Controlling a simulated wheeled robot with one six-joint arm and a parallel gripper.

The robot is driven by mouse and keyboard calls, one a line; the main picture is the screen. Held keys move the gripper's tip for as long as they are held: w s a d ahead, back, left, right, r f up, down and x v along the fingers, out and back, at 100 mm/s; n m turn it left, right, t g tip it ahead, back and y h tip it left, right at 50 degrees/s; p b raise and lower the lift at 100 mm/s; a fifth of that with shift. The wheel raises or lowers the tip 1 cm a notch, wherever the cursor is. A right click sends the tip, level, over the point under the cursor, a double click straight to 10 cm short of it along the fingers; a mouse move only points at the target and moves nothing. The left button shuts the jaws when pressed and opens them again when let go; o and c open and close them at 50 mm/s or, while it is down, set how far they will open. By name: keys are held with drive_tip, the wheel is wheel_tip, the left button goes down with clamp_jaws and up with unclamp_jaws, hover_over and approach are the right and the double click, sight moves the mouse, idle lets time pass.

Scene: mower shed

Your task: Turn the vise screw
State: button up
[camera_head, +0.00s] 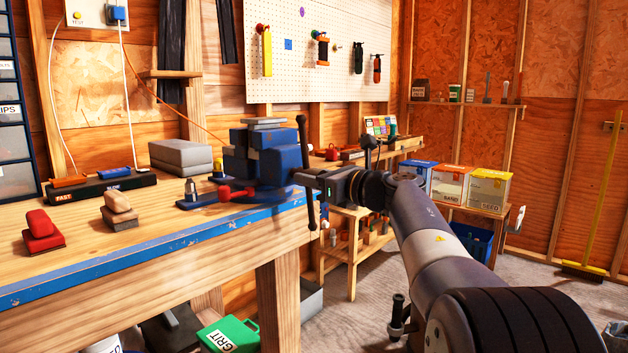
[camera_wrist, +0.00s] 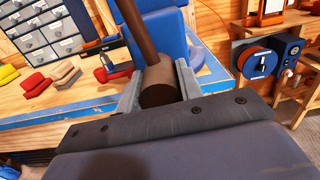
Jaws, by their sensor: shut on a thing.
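The blue vise (camera_head: 278,163) is mounted on the workbench near its right front corner. Its dark handle bar (camera_head: 303,140) stands nearly upright, tilted slightly, at the vise's right side. My gripper (camera_head: 308,179) reaches in from the right and meets the vise at the screw's end. In the wrist view, the two grey fingers of my gripper (camera_wrist: 159,88) are shut on the round brown head of the vise screw (camera_wrist: 160,82). The handle bar (camera_wrist: 136,28) runs up and left from that head, and the blue vise (camera_wrist: 165,38) is behind it. The bar's lower end is hidden there.
The workbench (camera_head: 165,232) has a blue front edge. A red block (camera_head: 41,230), a tan-topped block (camera_head: 118,208) and a grey block (camera_head: 180,156) lie on it. Boxes (camera_head: 453,183) stand on a low shelf at the right. Open floor lies right of the bench.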

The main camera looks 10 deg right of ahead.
drive_tip(key=shift+n, duration=0.3)
idle(0.6)
idle(0.6)
drive_tip(key=o, duration=1)
drive_tip(key=shift+a+f, duration=0.1)
drive_tip(key=v, duration=1)
drive_tip(key=shift+s+d+p, duration=0.25)
drive_tip(key=shift+p, duration=0.15)
